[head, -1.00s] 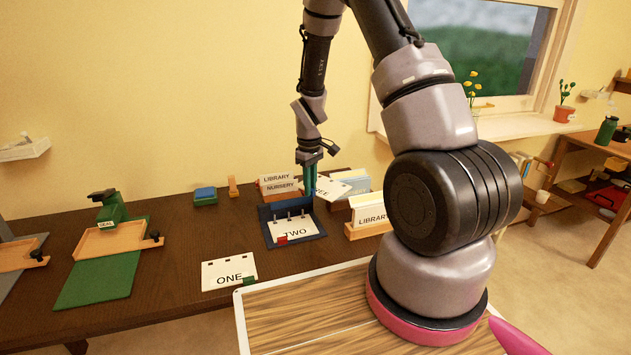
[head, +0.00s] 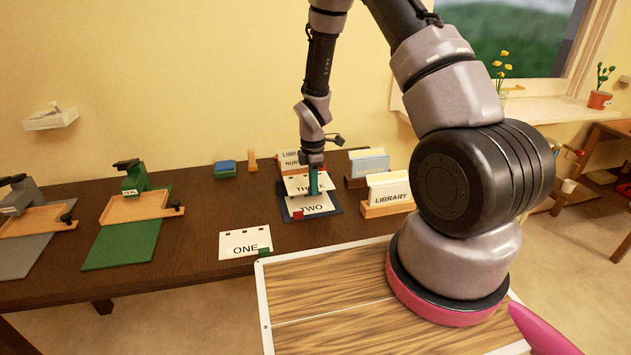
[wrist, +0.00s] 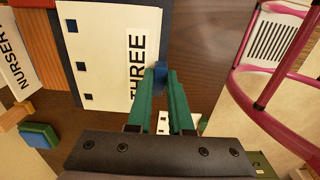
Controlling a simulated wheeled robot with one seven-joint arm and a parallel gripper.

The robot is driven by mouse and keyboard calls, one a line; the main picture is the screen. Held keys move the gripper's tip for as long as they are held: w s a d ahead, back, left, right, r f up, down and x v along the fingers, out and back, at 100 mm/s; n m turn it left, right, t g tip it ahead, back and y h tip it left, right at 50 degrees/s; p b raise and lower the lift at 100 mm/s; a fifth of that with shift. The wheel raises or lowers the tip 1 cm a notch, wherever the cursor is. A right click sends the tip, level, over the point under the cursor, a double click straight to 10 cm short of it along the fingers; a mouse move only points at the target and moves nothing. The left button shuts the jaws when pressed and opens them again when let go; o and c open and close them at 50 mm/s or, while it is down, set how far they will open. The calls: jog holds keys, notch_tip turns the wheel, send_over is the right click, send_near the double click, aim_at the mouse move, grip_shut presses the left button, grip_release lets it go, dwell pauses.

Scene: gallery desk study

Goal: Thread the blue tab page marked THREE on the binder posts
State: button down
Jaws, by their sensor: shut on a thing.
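The white page marked THREE (head: 298,184) hangs tilted over the back of the dark blue binder (head: 337,209). In the wrist view the page THREE (wrist: 110,60) shows three square holes along the edge away from my gripper. My gripper (head: 314,188) has its green fingers shut on the page's blue tab, seen in the wrist view (wrist: 161,72). The page marked TWO (head: 318,205), with a red tab (head: 298,215), lies in the binder. The binder posts are hidden behind page THREE and my fingers, so I cannot tell whether the holes line up with them.
The page marked ONE (head: 240,240), with a green tab, lies on the dark desk (head: 195,235) to the front left. A LIBRARY card box (head: 385,210) stands close right of the binder. Stamp stations with wooden trays (head: 140,208) are at left.

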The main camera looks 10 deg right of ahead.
jog(key=shift+f, duration=3.2)
jog(key=c, duration=0.7)
grip_release()
jog(key=shift+c, duration=0.2)
jog(key=shift+r, duration=0.1)
notch_tip(320, 180, up, 11)
jog(key=shift+f, duration=0.2)
